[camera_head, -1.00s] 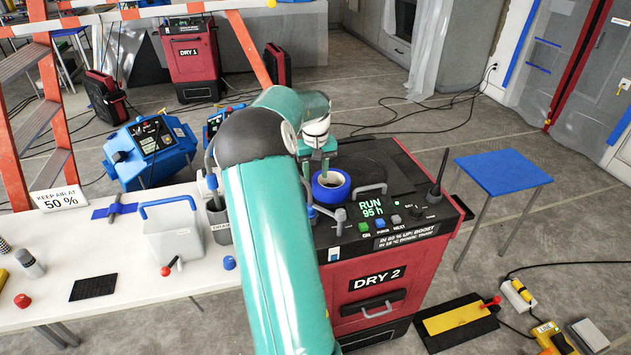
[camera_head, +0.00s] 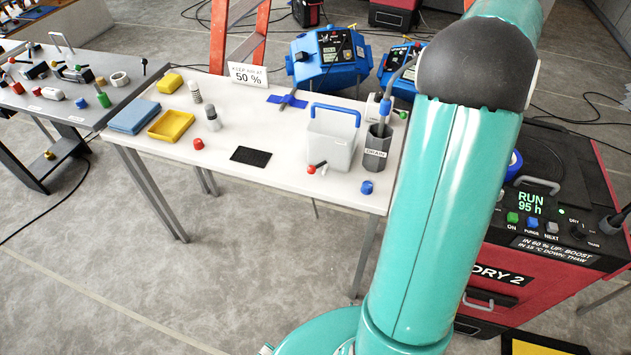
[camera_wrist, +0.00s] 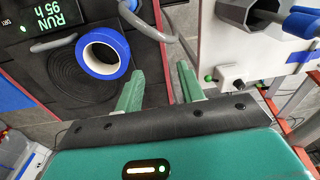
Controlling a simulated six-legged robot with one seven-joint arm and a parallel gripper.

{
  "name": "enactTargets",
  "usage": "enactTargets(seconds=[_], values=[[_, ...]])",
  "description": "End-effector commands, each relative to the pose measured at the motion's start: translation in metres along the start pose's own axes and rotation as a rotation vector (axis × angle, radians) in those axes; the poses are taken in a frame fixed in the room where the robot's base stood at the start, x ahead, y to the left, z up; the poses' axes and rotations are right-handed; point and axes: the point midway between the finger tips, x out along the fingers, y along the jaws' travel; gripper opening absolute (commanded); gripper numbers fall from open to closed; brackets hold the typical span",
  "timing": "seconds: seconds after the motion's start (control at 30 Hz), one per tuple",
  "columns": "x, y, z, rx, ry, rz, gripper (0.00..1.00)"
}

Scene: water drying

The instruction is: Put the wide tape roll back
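The blue tape roll with a white core (camera_wrist: 103,74) lies flat on the dark top of the red DRY 2 machine. In the wrist view it is left of and beyond my gripper (camera_wrist: 158,86), whose two green fingers are apart with nothing between them. The fingers do not touch the roll. In the head view only a blue edge of the roll (camera_head: 514,166) shows beside my teal arm. My arm hides my gripper there.
The DRY 2 machine (camera_head: 478,270) has a handle and knobs on top. The white table (camera_head: 270,184) holds a clear bin (camera_head: 331,145), a grey DRAIN cup (camera_head: 375,158) and yellow trays.

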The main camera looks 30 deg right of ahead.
Motion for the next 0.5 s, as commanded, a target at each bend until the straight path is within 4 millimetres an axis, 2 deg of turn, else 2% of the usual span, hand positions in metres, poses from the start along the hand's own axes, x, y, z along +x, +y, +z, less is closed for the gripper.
enactTargets(seconds=[0.03,0.2,0.37,0.5], values=[[-0.013,-0.031,0.011,-0.033,0.023,-0.023,0.39],[-0.037,-0.119,0.057,-0.140,0.080,-0.078,0.39],[-0.054,-0.192,0.115,-0.257,0.132,-0.117,0.39],[-0.062,-0.242,0.176,-0.367,0.179,-0.139,0.39]])
